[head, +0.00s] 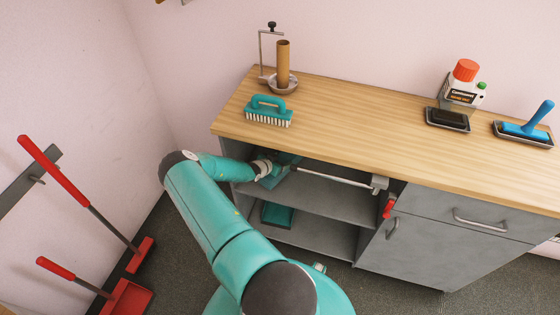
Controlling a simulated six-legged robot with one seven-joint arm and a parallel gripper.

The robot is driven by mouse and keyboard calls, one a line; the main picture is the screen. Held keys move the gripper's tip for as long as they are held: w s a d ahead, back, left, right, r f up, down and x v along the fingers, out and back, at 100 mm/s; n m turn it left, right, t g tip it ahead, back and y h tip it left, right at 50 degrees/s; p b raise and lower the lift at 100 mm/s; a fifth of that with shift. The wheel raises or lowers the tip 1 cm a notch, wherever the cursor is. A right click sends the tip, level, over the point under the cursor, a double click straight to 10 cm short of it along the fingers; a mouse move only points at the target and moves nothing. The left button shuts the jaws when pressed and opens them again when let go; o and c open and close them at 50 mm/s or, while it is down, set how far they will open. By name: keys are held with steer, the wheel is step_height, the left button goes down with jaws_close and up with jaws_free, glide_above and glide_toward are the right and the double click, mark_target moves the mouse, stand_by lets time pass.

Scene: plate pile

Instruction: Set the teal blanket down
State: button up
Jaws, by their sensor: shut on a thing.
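My gripper (264,168) reaches into the open left side of the grey cabinet, just under the wooden counter top. It is shut on the teal blanket (283,168), of which a small teal part shows past the fingers, above the upper grey shelf (332,199). The fingertips are small and partly hidden by my arm and the blanket. I cannot tell whether the blanket touches the shelf.
A dark teal thing (277,214) lies on the lower shelf. A metal bar (334,178) crosses the upper opening; a red handle (389,206) hangs at right.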

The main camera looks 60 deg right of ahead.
steer(key=o, duration=1.4)
steer(key=shift+f, duration=0.15)
steer(key=v, duration=1.2)
steer(key=shift+a, duration=0.1)
